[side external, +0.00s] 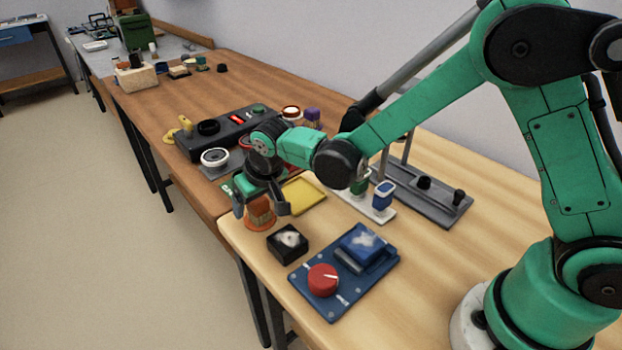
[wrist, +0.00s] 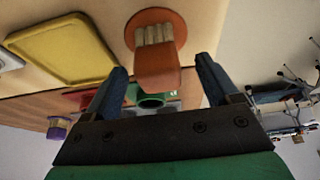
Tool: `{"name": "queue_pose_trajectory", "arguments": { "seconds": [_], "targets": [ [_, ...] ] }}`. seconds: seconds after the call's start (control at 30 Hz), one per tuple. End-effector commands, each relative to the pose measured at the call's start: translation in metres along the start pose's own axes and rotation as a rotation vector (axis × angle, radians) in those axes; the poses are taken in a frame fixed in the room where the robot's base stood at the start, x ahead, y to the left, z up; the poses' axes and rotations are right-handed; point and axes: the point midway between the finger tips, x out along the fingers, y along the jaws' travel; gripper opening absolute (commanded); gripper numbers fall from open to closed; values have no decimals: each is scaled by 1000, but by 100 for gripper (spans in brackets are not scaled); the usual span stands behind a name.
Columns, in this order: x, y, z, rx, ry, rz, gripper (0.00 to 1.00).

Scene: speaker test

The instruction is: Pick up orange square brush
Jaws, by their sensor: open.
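The orange square brush (side external: 261,211) stands near the left edge of the light wooden table in the side external view. In the wrist view the brush (wrist: 157,68) shows a square orange block with pale bristles, and the bristle end meets a round orange base (wrist: 173,20). My gripper (side external: 260,208) is open over the brush, with one finger on each side of it. In the wrist view the fingers of my gripper (wrist: 162,68) stand apart around the block, with visible gaps on both sides. My gripper hides part of the brush in the side external view.
A yellow tray (side external: 304,195) lies right beside the brush. A black box (side external: 287,244) and a blue panel with a red knob (side external: 323,279) stand nearer the camera. A white plate with green and blue pieces (side external: 383,197) is to the right. A dark control panel (side external: 226,132) lies behind.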

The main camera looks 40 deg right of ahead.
Motion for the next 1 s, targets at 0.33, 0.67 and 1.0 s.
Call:
{"name": "queue_pose_trajectory", "arguments": {
  "seconds": [0.33,0.67,1.0],
  "targets": [
    [18,0,0,0,0,0,82],
    [18,0,0,0,0,0,39],
    [18,0,0,0,1,0,0]
  ]
}}
